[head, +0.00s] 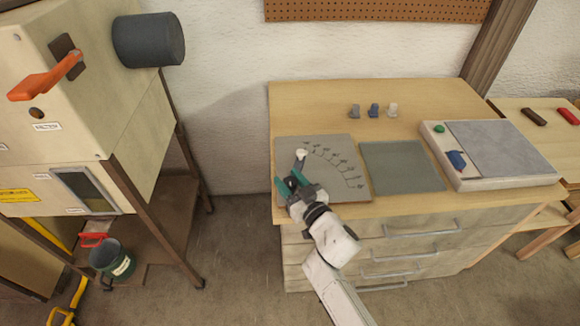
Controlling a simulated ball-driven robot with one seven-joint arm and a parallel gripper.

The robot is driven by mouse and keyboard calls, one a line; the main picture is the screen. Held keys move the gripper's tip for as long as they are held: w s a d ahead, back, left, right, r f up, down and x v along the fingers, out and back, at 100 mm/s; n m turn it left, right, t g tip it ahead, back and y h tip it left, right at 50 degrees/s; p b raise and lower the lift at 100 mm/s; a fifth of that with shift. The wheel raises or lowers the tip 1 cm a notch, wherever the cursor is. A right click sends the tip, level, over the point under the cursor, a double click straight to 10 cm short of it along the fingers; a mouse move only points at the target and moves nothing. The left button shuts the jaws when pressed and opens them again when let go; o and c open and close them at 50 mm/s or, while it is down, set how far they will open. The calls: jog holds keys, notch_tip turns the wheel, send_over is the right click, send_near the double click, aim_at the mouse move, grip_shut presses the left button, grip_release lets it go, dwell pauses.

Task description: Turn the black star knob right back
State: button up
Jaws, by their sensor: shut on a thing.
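A grey plate (340,160) with a curved scale of small marks lies at the left of the wooden bench top. My gripper (291,181), with teal fingers, reaches down over the plate's lower left part and is shut on the black star knob (292,183). The knob is almost wholly hidden by the fingers, with only a dark bit showing between them. A short grey pointer with a pale tip (300,154) sticks out beyond the fingers towards the upper left end of the scale.
A plain grey-green plate (403,166) lies to the right, then a pale box (490,180) with a green button and blue knob. Three small blocks (373,110) stand behind. A cabinet (60,110) with an orange lever is at left. Floor between is free.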

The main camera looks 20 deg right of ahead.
jog(key=shift+r+y+p, duration=0.3)
jog(key=shift+r+p, duration=0.1)
jog(key=shift+p, duration=0.3)
jog(key=shift+f+n+y+p, duration=0.2)
jog(key=shift+n+y+p, duration=0.35)
jog(key=shift+p, duration=0.65)
jog(key=shift+f+n+g+y+p, duration=0.1)
jog(key=shift+n+g+y+p, duration=0.2)
jog(key=shift+p, duration=0.25)
jog(key=shift+s+f+g+y+p, duration=0.15)
jog(key=shift+f+g+y+p, duration=0.15)
jog(key=shift+y+p, duration=0.35)
jog(key=o, duration=0.9)
jog(key=shift+r+n, duration=0.15)
jog(key=shift+n, duration=0.1)
jog(key=v, duration=1)
jog(key=shift+s+d+p, duration=0.1)
jog(key=shift+s+p, duration=0.25)
